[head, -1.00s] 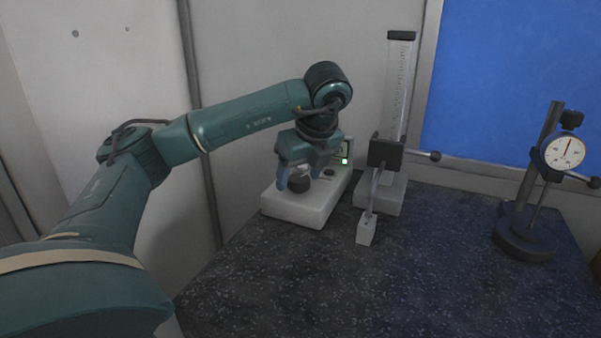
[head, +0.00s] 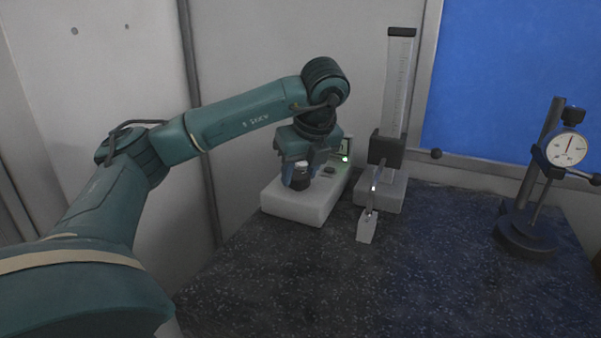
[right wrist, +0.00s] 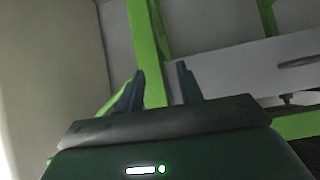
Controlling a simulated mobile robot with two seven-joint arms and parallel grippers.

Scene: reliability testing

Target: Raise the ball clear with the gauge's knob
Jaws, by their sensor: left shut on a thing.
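The ball itself is too small to make out. My left gripper (head: 298,176) points down over a white device at the middle and is shut on a dark round piece (head: 302,168) with a pale top, far left of the gauge. My right gripper (right wrist: 161,75) shows only in the right wrist view, open with an empty gap.
The white device (head: 292,209) sits at the speckled counter's back. The counter's (head: 400,290) front and centre are clear.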

